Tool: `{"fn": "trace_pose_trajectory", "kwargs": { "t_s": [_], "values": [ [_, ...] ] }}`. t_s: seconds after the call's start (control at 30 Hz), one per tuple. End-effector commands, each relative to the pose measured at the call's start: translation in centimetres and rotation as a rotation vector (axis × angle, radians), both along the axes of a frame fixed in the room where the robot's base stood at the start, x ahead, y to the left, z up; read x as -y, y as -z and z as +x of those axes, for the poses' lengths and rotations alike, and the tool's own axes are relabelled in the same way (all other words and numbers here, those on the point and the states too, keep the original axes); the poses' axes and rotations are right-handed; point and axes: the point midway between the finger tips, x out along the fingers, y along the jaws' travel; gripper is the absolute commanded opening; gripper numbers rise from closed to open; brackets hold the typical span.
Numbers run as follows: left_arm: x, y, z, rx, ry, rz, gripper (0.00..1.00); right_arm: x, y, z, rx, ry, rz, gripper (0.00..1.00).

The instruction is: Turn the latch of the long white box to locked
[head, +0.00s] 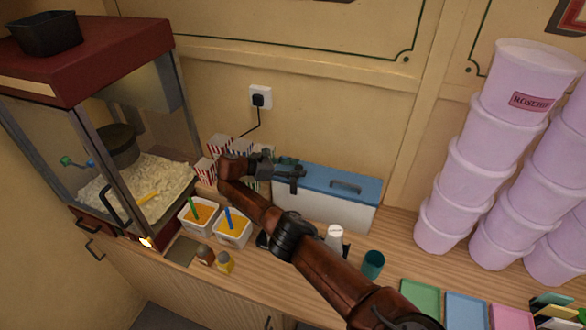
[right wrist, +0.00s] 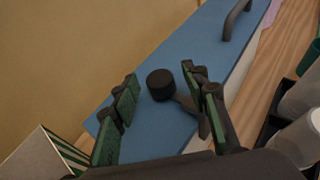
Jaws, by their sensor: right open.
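The long white box (head: 325,211) stands on the counter against the back wall, with a blue lid (head: 322,182) that also fills much of the right wrist view (right wrist: 145,65). Its latch, a round dark knob (right wrist: 160,84) with a short lever (right wrist: 186,103), sits near one end of the lid. The lever points right and slightly down in that view, towards the right finger. My right gripper (head: 287,169) is open over this end of the lid. Its green-padded fingers (right wrist: 161,80) stand either side of the knob; I cannot tell whether one touches the lever. My left gripper is out of view.
A dark lid handle (head: 346,187) lies to the right. Striped cartons (head: 206,170) stand left of the box, with two tubs (head: 233,231) in front. A white-capped bottle (head: 335,236) and teal cup (head: 373,264) are in front. Pink tubs (head: 456,195) are stacked right.

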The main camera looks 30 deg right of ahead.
Motion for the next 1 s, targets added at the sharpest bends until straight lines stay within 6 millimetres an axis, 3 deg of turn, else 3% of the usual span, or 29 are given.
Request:
{"fn": "trace_pose_trajectory", "kwargs": {
  "t_s": [0.17, 0.33, 1.0],
  "values": [
    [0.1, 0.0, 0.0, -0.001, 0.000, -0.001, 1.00, -1.7, -0.8, 0.2, 0.001, -0.003, 0.001, 0.41],
    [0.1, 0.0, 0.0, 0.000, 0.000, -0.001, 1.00, -5.1, -2.3, 0.5, 0.001, -0.002, -0.002, 0.41],
    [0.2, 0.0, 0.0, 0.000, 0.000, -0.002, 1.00, -6.8, -2.9, 0.6, 0.000, 0.001, -0.001, 0.41]
  ]
}}
